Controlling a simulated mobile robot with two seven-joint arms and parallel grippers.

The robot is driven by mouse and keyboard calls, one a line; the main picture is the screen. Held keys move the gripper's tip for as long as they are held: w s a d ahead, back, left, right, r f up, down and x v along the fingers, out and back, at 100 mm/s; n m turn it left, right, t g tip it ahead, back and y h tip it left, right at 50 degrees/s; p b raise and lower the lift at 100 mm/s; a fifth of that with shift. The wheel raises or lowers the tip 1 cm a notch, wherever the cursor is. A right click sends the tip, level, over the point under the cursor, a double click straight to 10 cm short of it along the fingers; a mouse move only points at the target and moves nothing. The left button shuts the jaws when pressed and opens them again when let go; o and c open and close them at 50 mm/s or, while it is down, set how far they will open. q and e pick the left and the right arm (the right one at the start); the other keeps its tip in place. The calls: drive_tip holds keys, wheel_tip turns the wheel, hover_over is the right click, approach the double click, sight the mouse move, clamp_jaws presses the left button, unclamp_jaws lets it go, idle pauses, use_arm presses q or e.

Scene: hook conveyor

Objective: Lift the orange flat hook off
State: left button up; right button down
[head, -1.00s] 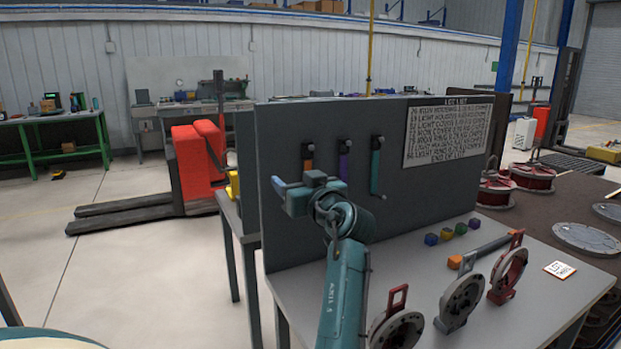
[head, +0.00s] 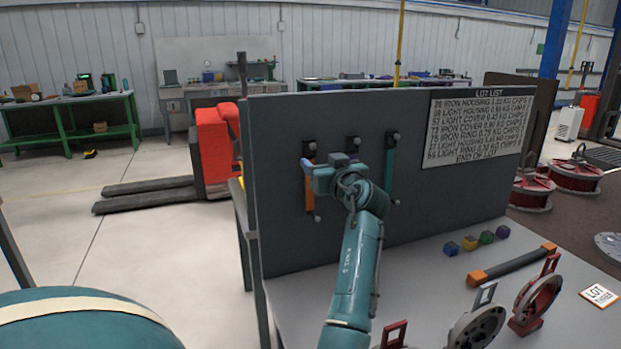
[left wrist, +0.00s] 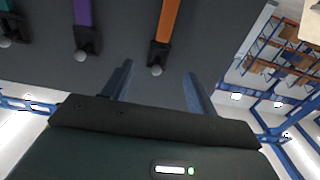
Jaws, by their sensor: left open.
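The orange flat hook (head: 309,195) hangs upright on a dark peg bracket on the grey board (head: 280,230). It also shows in the left wrist view (left wrist: 169,22), with its bracket and round peg end beyond my fingers. My left gripper (head: 311,166) is in front of the board, overlapping the orange hook's upper part in the head view. In the left wrist view its two fingers (left wrist: 158,88) are apart with nothing between them. A purple hook (left wrist: 83,20) hangs beside the orange one; in the head view my gripper mostly hides it. My right gripper is not in view.
A teal hook (head: 389,168) hangs farther right, beside a lot list (head: 475,125). On the grey table stand ring-shaped housings (head: 478,328), small coloured cubes (head: 487,238) and a dark bar with orange ends (head: 512,263). A lot card (head: 599,295) lies at right.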

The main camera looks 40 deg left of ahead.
sight(308, 149)
use_arm(q)
drive_tip(key=x, duration=0.2)
drive_tip(key=p+x, duration=0.2)
drive_tip(key=x, duration=0.1)
drive_tip(key=shift+w+a+r, duration=0.2)
drive_tip(key=shift+a+r, duration=0.05)
drive_tip(key=shift+a, duration=0.1)
drive_tip(key=shift+w+a+f, duration=0.1)
drive_tip(key=shift+w+a, duration=0.05)
drive_tip(key=shift+a, duration=0.1)
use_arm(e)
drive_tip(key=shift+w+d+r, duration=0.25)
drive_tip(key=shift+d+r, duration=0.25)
use_arm(q)
clamp_jaws()
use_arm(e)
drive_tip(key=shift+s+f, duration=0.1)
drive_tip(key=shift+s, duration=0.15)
